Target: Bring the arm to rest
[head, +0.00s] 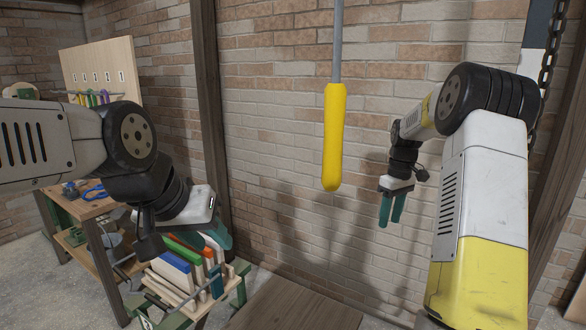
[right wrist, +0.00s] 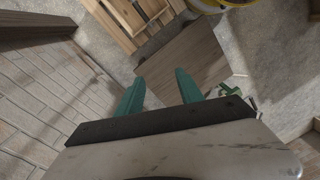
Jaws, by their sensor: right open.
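My right arm comes in from the right in the head view and is bent, with its forearm reaching toward the brick wall. My right gripper (head: 391,222) hangs with its teal fingers pointing down, in front of the wall. In the right wrist view the two fingers (right wrist: 160,82) stand apart with nothing between them. My left gripper (head: 214,240) is low at the left in the head view, over or in front of a rack of books. Its fingers are seen from the side and partly hidden, so their gap does not show.
A yellow handle (head: 335,135) on a grey rod hangs between the arms. A rack of books (head: 180,272) stands below my left gripper. A workbench (head: 92,207) is at the left, and a chain (head: 546,50) hangs at the right. A wooden crate (right wrist: 133,18) shows in the wrist view.

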